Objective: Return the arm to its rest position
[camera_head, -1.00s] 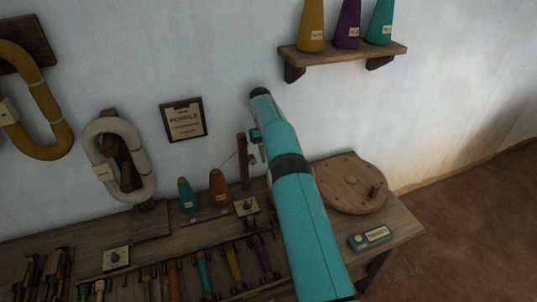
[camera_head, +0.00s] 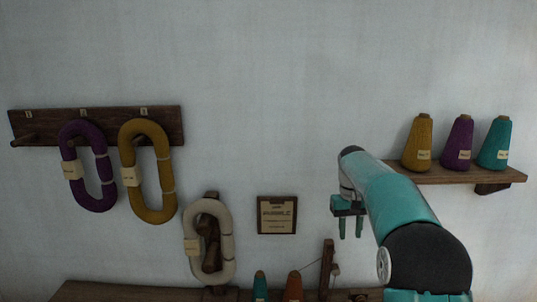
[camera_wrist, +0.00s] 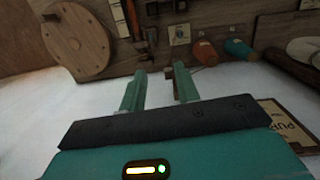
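My teal arm rises from the lower right of the head view and bends over to the left. My gripper (camera_head: 350,228) hangs from its end, pointing down in front of the pale wall, right of the framed notice (camera_head: 277,214). The two teal fingers also show in the wrist view (camera_wrist: 159,90). They stand apart with nothing between them. The gripper is open and empty, clear of the bench and the shelf.
A shelf (camera_head: 480,176) with mustard, purple and teal cones is at right. A peg rack (camera_head: 52,128) with purple (camera_head: 72,190) and mustard (camera_head: 133,195) hanks hangs at left. A white hank (camera_head: 228,243) is below. The bench (camera_head: 80,291) runs along the bottom; the upper wall is clear.

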